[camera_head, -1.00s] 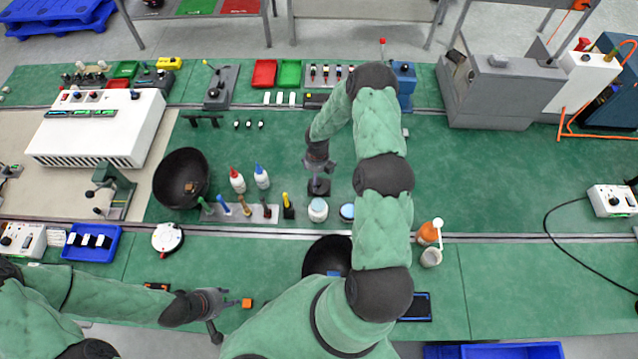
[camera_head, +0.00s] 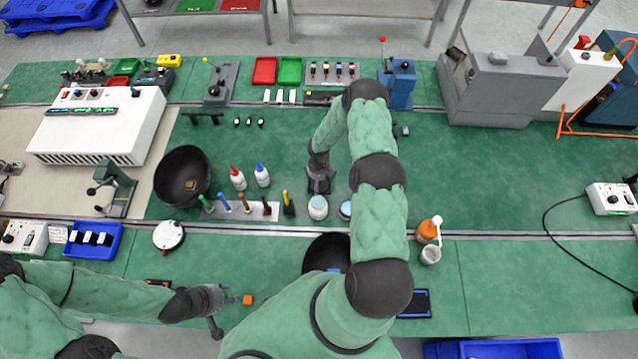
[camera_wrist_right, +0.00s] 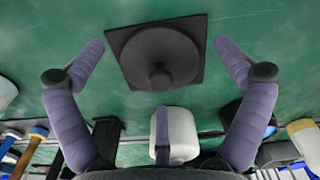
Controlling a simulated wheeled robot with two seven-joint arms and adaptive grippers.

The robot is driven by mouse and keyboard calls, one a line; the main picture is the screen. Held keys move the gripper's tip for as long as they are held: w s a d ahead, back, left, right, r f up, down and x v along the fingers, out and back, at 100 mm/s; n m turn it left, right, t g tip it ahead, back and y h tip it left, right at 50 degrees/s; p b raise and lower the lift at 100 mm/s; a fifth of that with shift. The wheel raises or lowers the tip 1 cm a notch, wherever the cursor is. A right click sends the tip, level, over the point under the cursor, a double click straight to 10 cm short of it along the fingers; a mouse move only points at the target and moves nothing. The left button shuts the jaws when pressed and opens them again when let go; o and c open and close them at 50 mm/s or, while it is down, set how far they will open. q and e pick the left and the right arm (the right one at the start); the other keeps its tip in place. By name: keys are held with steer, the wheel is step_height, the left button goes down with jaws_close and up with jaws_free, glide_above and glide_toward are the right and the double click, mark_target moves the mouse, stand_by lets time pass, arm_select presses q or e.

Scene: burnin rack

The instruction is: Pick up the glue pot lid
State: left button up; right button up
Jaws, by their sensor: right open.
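A dark round disc with a knob, which looks like the glue pot lid (camera_wrist_right: 160,56), lies on a dark square plate (camera_wrist_right: 117,41) in the right wrist view. My right gripper (camera_wrist_right: 160,58) is open, with one finger on each side of the lid and clear of it. In the head view my right gripper (camera_head: 319,180) is above the plate and hides most of it. A white jar (camera_head: 318,208) stands just in front of it. My left gripper (camera_head: 216,308) is at the lower left, near a small orange cube (camera_head: 247,300); its finger opening is unclear.
A blue-topped jar (camera_head: 346,209) is partly behind my right arm. A tool rack (camera_head: 240,211), two glue bottles (camera_head: 250,176) and a black bowl (camera_head: 182,177) stand to the left. Another black bowl (camera_head: 325,253) is nearer. The green bench right of my arm is largely clear.

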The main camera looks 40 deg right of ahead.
steer(key=c, duration=1)
